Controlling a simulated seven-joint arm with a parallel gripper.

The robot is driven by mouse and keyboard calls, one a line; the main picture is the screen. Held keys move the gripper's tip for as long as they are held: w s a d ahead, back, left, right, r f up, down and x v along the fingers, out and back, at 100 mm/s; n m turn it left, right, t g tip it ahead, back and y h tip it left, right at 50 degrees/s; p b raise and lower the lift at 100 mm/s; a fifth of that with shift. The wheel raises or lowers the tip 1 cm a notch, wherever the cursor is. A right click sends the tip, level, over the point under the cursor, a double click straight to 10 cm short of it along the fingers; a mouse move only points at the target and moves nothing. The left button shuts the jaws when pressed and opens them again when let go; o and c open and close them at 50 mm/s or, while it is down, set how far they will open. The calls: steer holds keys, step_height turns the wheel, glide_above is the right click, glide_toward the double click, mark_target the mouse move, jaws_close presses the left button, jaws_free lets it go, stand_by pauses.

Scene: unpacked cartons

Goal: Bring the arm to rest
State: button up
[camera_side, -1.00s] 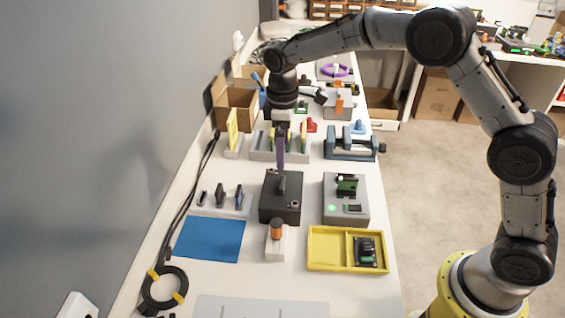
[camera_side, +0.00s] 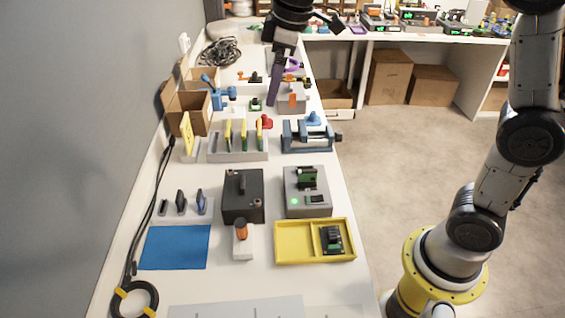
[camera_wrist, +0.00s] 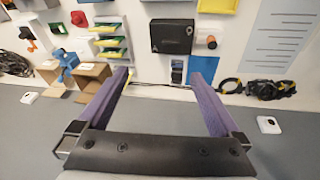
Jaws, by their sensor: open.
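My gripper (camera_side: 273,100) is raised high over the far part of the white bench in the side view, with its purple fingers hanging down. The fingers overlap in that view. In the wrist view, my gripper (camera_wrist: 160,74) has its two purple fingers spread wide apart, with nothing between them. It is open and empty, and the bench things show beyond the fingertips. The upper part of my arm runs out of the top of the side view.
On the bench stand a black box (camera_side: 234,212), a grey device (camera_side: 293,205), a yellow tray (camera_side: 293,241), a blue mat (camera_side: 175,247), a blue vise (camera_side: 309,139) and a card rack (camera_side: 237,153). An open carton (camera_side: 188,112) stands by the grey wall at left.

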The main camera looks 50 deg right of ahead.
steer(key=s+d+r+m+t, duration=0.1)
steer(key=s+d+r, duration=0.1)
steer(key=s, duration=0.5)
steer(key=s+d+r+m+t, duration=0.1)
steer(key=s+d+r+m, duration=0.1)
steer(key=s, duration=0.6)
steer(key=s+f+m, duration=0.4)
steer(key=s+f, duration=0.5)
steer(key=s, duration=0.1)
steer(key=shift+s+d+m+t, duration=0.25)
steer(key=shift+s+m+t, duration=0.05)
steer(key=shift+s, duration=0.1)
